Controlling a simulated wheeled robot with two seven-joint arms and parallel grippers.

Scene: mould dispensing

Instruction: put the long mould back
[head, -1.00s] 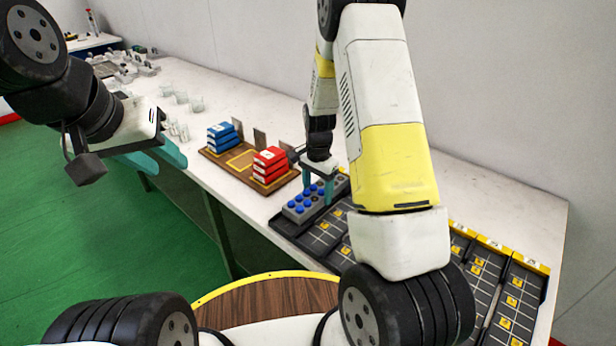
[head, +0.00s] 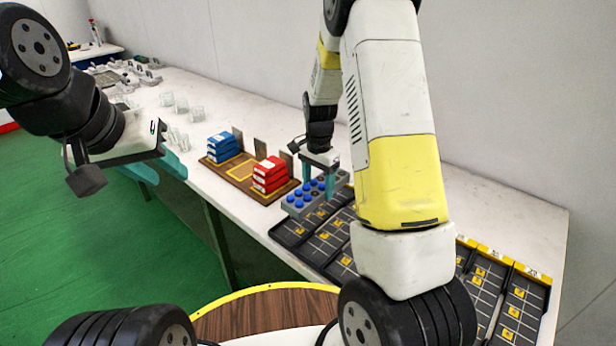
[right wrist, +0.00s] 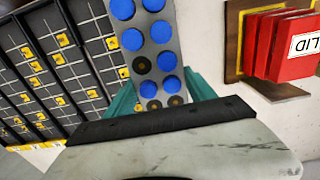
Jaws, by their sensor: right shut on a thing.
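The long mould is a grey block with round cavities, several filled blue and a few dark. In the right wrist view the mould (right wrist: 150,45) runs up between the fingers of the right gripper (right wrist: 165,98). My left gripper (head: 160,168) has teal fingers and hangs at the left, away from the mould; the gap between its fingers shows, and it looks empty.
Black gridded trays with yellow marks (head: 318,240) lie along the bench front. A wooden board (head: 236,181) left of the mould bears blue boxes (head: 222,147) and red boxes (head: 270,174). Clear cups (head: 180,105) stand further back. White bench top is free behind the board.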

